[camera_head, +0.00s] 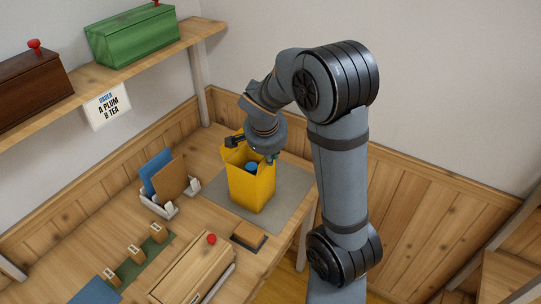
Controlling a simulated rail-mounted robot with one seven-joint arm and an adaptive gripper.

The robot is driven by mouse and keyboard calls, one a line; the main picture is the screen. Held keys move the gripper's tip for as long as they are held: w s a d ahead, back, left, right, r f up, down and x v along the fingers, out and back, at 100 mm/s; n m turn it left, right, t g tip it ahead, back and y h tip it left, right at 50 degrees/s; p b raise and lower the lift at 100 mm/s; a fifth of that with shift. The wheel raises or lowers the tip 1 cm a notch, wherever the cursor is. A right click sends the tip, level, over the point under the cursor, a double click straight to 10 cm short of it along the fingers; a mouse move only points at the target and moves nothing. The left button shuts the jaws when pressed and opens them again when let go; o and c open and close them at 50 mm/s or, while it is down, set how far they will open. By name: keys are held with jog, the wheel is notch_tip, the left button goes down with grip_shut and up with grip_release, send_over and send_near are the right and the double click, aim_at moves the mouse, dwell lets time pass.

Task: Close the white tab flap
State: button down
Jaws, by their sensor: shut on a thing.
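A yellow open-topped box (251,188) stands upright on a grey mat (291,190) at the right end of the bench. Something blue (252,167) shows inside its mouth. A yellow flap (233,155) stands up at the box's upper left. My gripper (262,157) is at the box's top rim, pointing down, and is shut on what looks like a flap at the back of the box. My wrist hides that part of the rim. I cannot make out a white tab on any flap.
A white holder (158,207) with blue and brown cards stands left of the box. A brown block (248,236) and a wooden box with a red knob (192,271) are in front. A shelf (120,72) holds red-knobbed green and brown boxes above an order sign (107,106).

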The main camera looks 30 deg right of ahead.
jog(key=shift+w+r, duration=0.1)
jog(key=shift+w+a+r+g+h+p, duration=0.1)
jog(key=shift+w+a+g+h+p, duration=0.1)
jog(key=shift+g+h+p, duration=0.25)
jog(key=shift+w+a+r+g+h+p, duration=0.1)
jog(key=shift+w+g+h+p, duration=0.15)
jog(key=shift+g+p, duration=0.3)
jog(key=shift+w+a+f+n+g+h+p, duration=0.35)
jog(key=shift+g+h+p, duration=0.35)
jog(key=shift+g+p, duration=0.55)
jog(key=shift+w+a+f+n+g+h+p, duration=0.15)
jog(key=shift+w+n+g+h+p, duration=0.5)
jog(key=shift+p, duration=1.05)
jog(key=shift+w+a+f+n+g+h+p, duration=0.1)
jog(key=shift+w+a+g+h+p, duration=0.2)
jog(key=shift+g+h+p, duration=0.8)
jog(key=shift+g+y+p, duration=0.3)
jog(key=shift+y+p, duration=0.05)
jog(key=shift+p, duration=0.05)
jog(key=c, duration=1.9)
grip_release()
jog(key=shift+o, duration=0.3)
